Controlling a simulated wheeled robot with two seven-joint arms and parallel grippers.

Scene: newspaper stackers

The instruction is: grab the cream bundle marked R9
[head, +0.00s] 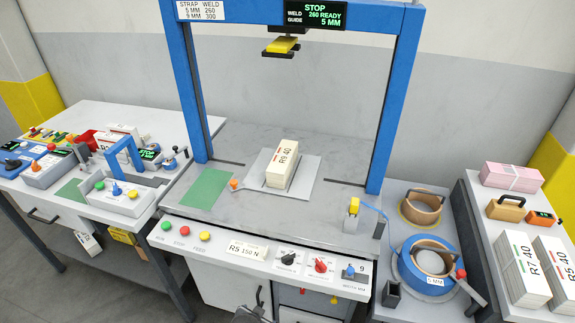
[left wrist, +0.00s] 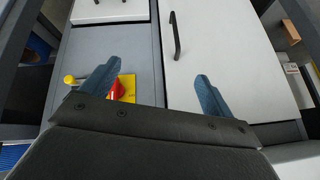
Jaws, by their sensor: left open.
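The cream bundle marked R9 40 (head: 282,164) stands on a light grey plate (head: 308,186) in the middle of the bench, under the blue strapping frame. Nothing grips it. In the left wrist view my left gripper (left wrist: 155,88) is open and empty. Its two blue fingers are wide apart in front of the bench's cabinet fronts, away from the bundle. The bundle is not in that view. A dark part at the bottom edge of the head view is too cut off to identify surely. My right gripper is not in view.
The blue frame (head: 396,95) stands around the bundle, with a yellow-tipped head (head: 281,46) hanging above. An orange-knobbed lever (head: 236,184) lies left of the plate. Bundles marked R7 40 (head: 523,272) and R5 40 (head: 556,262) stand far right. A control panel (head: 262,252) edges the bench front.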

